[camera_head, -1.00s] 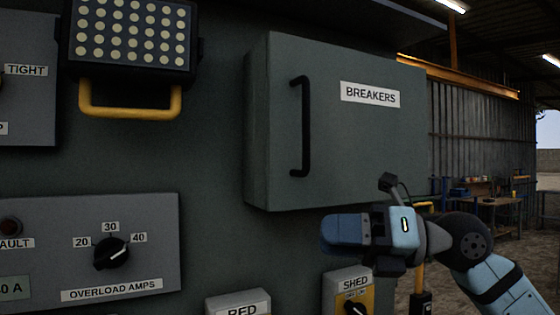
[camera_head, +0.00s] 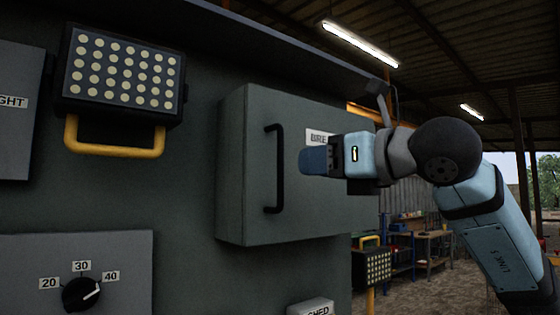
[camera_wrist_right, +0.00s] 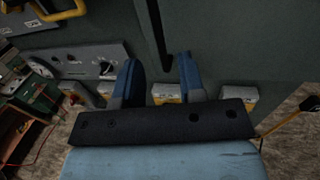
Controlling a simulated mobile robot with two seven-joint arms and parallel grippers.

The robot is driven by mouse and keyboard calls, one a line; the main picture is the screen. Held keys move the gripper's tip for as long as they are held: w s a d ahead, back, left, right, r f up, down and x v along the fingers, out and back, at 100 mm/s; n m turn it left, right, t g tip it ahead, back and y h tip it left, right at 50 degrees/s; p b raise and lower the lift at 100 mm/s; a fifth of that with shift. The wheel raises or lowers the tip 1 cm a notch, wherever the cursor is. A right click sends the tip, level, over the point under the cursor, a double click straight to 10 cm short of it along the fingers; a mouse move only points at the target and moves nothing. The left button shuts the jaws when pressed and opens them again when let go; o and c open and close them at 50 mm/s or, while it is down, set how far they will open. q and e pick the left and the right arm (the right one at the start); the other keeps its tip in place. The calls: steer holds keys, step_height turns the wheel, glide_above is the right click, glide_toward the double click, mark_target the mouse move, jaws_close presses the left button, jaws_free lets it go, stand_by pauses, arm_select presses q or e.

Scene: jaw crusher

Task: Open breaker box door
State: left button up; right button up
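The breaker box (camera_head: 235,170) is a grey cabinet on the panel wall, with its door (camera_head: 330,205) shut. A black vertical bar handle (camera_head: 275,170) is on the left side of the door. The handle's lower end also shows in the right wrist view (camera_wrist_right: 158,40). My right gripper (camera_head: 312,161) is in front of the door, right of the handle and apart from it, and partly covers the BREAKERS label (camera_head: 318,137). In the right wrist view its two blue fingers (camera_wrist_right: 158,78) are spread with nothing between them. My left gripper is not in view.
A lamp panel with a yellow handle (camera_head: 115,150) is left of the box. A dial plate (camera_head: 125,255) is at lower left. Switch boxes (camera_wrist_right: 238,98) line the panel below the door. A workbench (camera_head: 432,245) stands far behind at right.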

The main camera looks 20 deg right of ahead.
steer(key=p, duration=0.2)
glide_above(280, 201)
steer(key=shift+w+d, duration=0.1)
steer(key=shift+w, duration=0.2)
steer(key=shift+c, duration=0.5)
jaws_close()
